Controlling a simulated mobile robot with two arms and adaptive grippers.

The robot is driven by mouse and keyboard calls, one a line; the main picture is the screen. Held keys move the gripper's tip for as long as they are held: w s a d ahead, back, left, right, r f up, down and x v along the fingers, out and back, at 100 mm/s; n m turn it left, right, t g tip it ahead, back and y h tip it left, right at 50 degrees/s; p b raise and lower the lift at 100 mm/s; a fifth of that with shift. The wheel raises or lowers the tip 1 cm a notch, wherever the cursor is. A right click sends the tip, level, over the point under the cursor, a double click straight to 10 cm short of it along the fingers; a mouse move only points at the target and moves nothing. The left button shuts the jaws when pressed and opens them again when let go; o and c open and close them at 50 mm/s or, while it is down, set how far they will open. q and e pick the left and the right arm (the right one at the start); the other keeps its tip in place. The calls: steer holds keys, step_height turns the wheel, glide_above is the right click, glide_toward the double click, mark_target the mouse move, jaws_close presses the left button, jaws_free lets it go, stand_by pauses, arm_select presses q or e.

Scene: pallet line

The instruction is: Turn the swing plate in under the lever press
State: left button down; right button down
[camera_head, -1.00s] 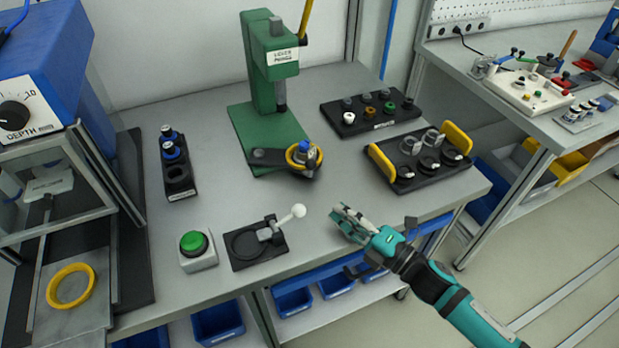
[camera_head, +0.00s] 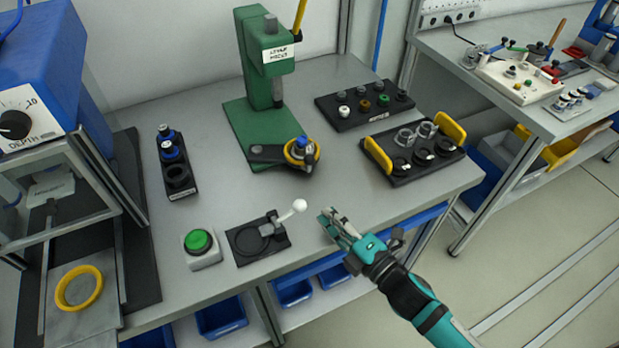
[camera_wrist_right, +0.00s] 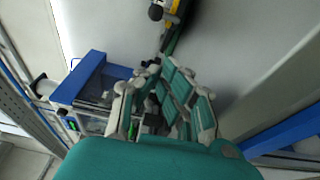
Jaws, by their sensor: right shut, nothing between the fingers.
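The green lever press (camera_head: 262,75) stands at the back middle of the bench, its ram above the green base. The dark swing plate (camera_head: 268,154) reaches out to the right in front of the press. Its outer end, with a yellow ring (camera_head: 301,150) and a blue-topped part in it, lies at the base's right front corner, off to the side of the ram. My right gripper (camera_head: 332,222) is shut and empty near the bench's front edge, to the front right of the swing plate and apart from it. The right wrist view shows its closed fingers (camera_wrist_right: 165,105). My left gripper is not in view.
A toggle clamp (camera_head: 258,237) with a white knob and a green button box (camera_head: 201,248) sit at the front. A tray with yellow handles (camera_head: 415,150) and a black parts rack (camera_head: 365,103) stand right of the press. A blue-topped parts holder (camera_head: 176,168) is at left.

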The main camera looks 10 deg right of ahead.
steer(key=p+x, duration=0.1)
steer(key=x, duration=0.6)
steer(key=shift+w+a+r, duration=0.15)
steer(key=shift+w, duration=0.1)
steer(key=w+p, duration=0.1)
steer(key=w, duration=0.2)
steer(key=shift+w, duration=0.2)
steer(key=shift+w+d, duration=0.35)
steer(key=shift+w, duration=0.1)
